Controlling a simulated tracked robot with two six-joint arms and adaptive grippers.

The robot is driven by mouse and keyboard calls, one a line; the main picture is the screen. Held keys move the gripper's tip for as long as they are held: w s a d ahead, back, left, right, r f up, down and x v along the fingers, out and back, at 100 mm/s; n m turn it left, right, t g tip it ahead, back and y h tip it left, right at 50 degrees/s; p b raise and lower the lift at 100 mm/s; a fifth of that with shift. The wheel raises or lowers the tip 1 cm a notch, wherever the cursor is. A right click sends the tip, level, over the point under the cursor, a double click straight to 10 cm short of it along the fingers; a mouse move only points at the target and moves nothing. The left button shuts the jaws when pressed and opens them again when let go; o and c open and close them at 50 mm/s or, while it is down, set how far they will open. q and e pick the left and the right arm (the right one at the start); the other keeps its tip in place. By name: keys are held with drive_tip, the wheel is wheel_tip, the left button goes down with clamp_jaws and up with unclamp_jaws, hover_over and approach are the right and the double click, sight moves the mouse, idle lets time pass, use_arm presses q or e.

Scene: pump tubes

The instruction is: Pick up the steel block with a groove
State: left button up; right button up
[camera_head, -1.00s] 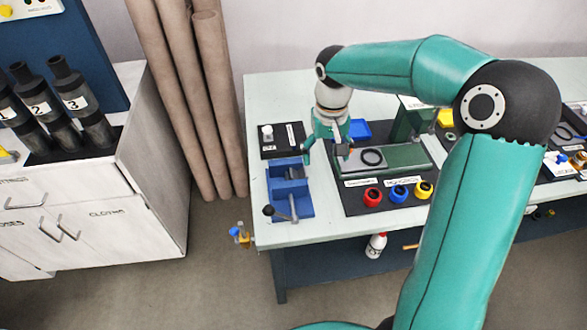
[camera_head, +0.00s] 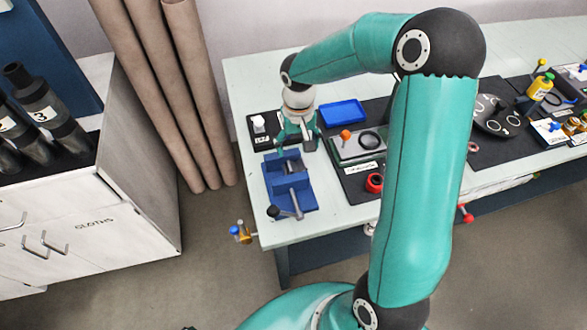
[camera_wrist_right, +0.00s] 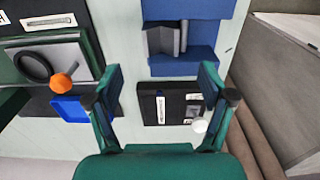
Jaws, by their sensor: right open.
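A grey steel block with a groove (camera_head: 293,167) sits in the blue vise (camera_head: 276,186) at the left end of the bench. In the right wrist view the block (camera_wrist_right: 165,39) lies between the vise's blue jaws (camera_wrist_right: 185,67), with its groove showing. My right gripper (camera_head: 298,145) is over the bench just behind the vise, near the black pad. In the right wrist view its two fingers (camera_wrist_right: 160,90) are spread wide with nothing between them, and the block is beyond the fingertips. My left gripper is not in view.
A black pad (camera_wrist_right: 153,112) with a white piece lies behind the vise. A blue tray (camera_head: 343,113) and a grey-green fixture (camera_head: 348,150) with a black ring and an orange knob are to the right. The vise handle (camera_head: 287,212) sticks out in front. Brown pipes stand left of the bench.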

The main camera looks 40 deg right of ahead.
sight(296, 167)
wheel_tip(296, 167, down, 3)
drive_tip(key=shift+s+r, duration=0.1)
drive_tip(key=shift+w+a+f+p, duration=0.1)
drive_tip(key=shift+f+p, duration=0.25)
drive_tip(key=shift+f, duration=1)
drive_tip(key=shift+w+a+f+p, duration=0.1)
drive_tip(key=shift+f+p, duration=0.2)
drive_tip(key=shift+f, duration=1.05)
clamp_jaws()
